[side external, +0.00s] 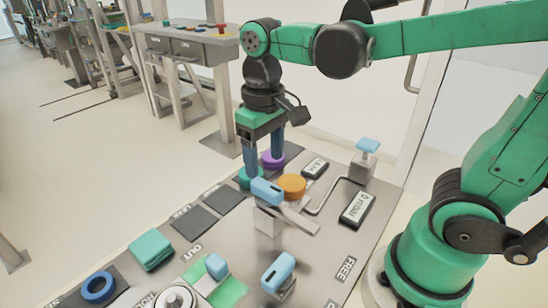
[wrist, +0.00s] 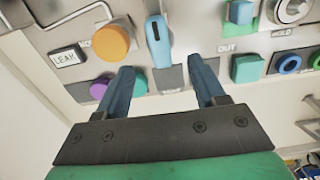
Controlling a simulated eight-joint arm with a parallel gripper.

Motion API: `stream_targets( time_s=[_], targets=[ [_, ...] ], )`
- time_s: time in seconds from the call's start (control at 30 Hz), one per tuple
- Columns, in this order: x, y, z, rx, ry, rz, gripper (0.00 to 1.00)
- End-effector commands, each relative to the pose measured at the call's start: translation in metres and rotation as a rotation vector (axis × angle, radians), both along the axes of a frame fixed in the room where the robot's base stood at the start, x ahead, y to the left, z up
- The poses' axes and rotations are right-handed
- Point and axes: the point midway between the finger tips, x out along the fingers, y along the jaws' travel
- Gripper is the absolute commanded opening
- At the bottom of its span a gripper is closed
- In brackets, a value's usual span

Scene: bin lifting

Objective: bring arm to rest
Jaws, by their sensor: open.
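My gripper (side external: 262,168) points down over the far edge of a grey panel (side external: 205,258) in the side external view. Its two blue fingers stand apart with nothing held between them. In the wrist view my gripper (wrist: 160,76) is also open, with the fingers spread toward the panel. A purple knob (side external: 273,160) and a teal knob (side external: 245,184) show close to the fingers. An orange knob (side external: 292,187) and a blue lever handle (side external: 267,191) are just in front. Whether the fingers touch the panel or knobs I cannot tell.
A workbench (side external: 190,45) stands behind. Open floor lies left of the panel.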

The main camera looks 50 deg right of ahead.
Motion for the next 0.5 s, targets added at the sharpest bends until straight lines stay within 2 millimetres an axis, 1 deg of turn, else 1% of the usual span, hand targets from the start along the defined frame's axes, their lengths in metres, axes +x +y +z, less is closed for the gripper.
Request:
stream_targets(
  time_s=[0.17,0.27,0.37,0.5],
  targets=[
    [0.000,0.000,0.000,0.000,-0.003,0.000,0.63],
    [-0.002,-0.003,-0.002,0.004,-0.052,-0.001,0.63],
    [-0.004,-0.008,-0.005,0.011,-0.172,0.003,0.63],
    [-0.005,-0.016,-0.009,0.012,-0.385,0.008,0.63]
  ],
)
